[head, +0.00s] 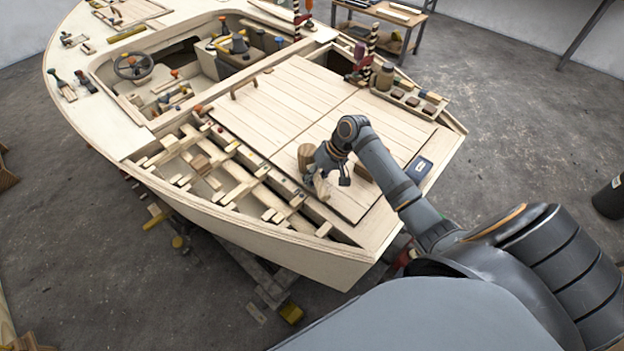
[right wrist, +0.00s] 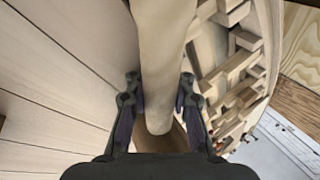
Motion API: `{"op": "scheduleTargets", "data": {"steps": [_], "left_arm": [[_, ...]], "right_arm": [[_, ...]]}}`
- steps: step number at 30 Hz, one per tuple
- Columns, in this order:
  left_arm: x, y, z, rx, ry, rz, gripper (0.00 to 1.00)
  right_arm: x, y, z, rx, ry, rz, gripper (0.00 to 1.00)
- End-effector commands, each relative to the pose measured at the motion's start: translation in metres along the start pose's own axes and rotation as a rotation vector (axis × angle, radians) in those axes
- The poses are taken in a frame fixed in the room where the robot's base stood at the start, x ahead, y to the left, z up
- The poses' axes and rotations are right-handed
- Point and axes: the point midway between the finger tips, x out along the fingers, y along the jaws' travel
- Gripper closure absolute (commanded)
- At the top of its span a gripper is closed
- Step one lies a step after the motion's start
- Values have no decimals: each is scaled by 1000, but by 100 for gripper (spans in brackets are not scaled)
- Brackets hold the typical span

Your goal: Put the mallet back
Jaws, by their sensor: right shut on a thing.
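The mallet is light wood. In the right wrist view its pale handle (right wrist: 160,60) runs from the top edge down between the fingers, with its rounded end below them. In the head view a wooden cylinder (head: 306,157), which looks like the mallet's head, shows just left of the gripper, with a pale wooden piece below it. My right gripper (head: 331,172) is shut on the mallet over the deck's near side; its fingers (right wrist: 159,95) lie on both sides of the handle. Part of the mallet is hidden behind the gripper. My left gripper is not in view.
The plank deck (head: 285,100) is mostly clear. Left of the gripper lies an open framed bay (head: 225,175) with many small wooden blocks. A dark flat device (head: 419,168) lies at the right deck edge. A rack of jars and blocks (head: 410,97) stands at the back right.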

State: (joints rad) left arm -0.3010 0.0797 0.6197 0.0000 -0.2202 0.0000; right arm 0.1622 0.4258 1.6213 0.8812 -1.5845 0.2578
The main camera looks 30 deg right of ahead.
Motion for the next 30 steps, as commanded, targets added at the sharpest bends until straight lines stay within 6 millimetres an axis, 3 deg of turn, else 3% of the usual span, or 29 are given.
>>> {"op": "scheduleTargets", "data": {"steps": [7,8,15,25,30], "left_arm": [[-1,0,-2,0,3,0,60],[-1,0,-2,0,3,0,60],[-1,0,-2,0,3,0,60],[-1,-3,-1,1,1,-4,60],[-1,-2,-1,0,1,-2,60]], "right_arm": [[2,1,0,-1,0,-1,100],[2,1,0,-1,0,-1,82],[3,2,0,0,0,0,50],[1,3,1,1,-1,2,50],[-26,3,0,-2,2,6,50]]}}
